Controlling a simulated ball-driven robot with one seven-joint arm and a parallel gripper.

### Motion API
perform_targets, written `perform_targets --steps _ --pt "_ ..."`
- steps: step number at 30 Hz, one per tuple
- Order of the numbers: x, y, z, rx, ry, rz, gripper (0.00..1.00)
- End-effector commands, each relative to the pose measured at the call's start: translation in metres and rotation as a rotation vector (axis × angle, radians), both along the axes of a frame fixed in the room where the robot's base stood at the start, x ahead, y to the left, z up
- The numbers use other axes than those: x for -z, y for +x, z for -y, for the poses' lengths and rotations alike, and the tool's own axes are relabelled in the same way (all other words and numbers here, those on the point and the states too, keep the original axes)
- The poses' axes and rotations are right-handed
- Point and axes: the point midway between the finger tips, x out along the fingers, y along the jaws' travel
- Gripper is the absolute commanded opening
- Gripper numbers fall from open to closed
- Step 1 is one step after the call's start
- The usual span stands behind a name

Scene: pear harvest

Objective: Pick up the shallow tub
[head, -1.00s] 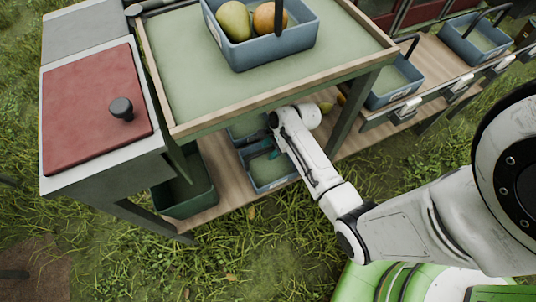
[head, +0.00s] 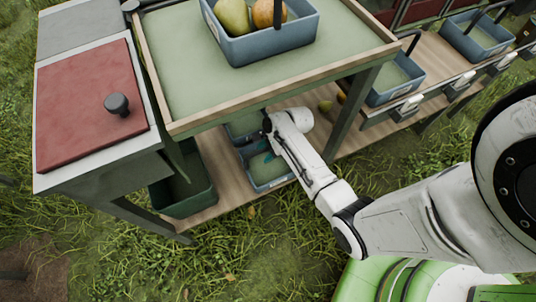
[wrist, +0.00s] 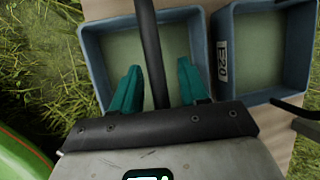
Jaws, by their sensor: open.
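Two blue-grey tubs with pale green insides sit on the lower wooden shelf. The nearer tub (head: 272,183) is partly covered by my arm, and the other tub (head: 243,127) lies behind it under the tabletop. In the wrist view one tub (wrist: 93,45) lies below my gripper (wrist: 158,64), and it looks empty. My gripper is open, its two teal fingers on either side of that tub's dark handle bar, not shut on it. A second tub (wrist: 224,30) with a white label stands to the right. I cannot tell tub depth well.
The tabletop (head: 215,75) overhangs the lower shelf, with a table leg (head: 350,115) close right of my wrist. A basket of pears (head: 265,48) stands on top.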

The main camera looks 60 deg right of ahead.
Motion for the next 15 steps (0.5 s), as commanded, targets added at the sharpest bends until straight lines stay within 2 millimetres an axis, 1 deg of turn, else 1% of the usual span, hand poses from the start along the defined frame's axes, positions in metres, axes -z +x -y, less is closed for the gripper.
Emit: perform_targets --steps 9,11,15 --pt "0.0010 0.0001 0.0001 0.000 0.000 0.001 0.44" --pt "0.0009 0.0001 0.0001 0.000 0.000 0.001 0.39" --pt "0.0009 0.0001 0.0001 0.000 0.000 0.001 0.26"
